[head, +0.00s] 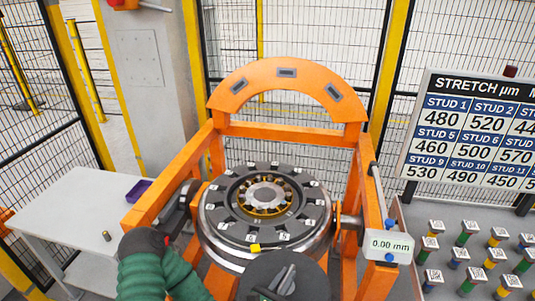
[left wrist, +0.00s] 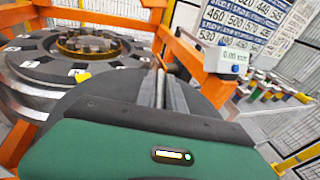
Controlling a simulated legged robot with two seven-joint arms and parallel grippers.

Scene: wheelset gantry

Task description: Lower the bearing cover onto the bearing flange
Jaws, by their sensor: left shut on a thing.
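The bearing cover (head: 312,284) is a dark grey disc at the bottom middle of the head view, cut off by the lower edge. My left gripper (head: 285,281) is shut on the cover's raised middle part. The cover also shows in the left wrist view (left wrist: 112,88), partly hidden by my green gripper body. The bearing flange (head: 228,216) is a dark ring with numbered white tags around a toothed hub, on the wheelset in the orange gantry. The cover is nearer me than the flange's centre and overlaps its near edge in the picture; the height gap is unclear. My right gripper is out of view.
The orange gantry arch (head: 285,75) stands behind the flange. A gauge reading 0.00 mm (head: 388,246) is at its right. A stud tray (head: 455,252) lies right, under a stud value board (head: 475,130). A white table (head: 75,215) stands left.

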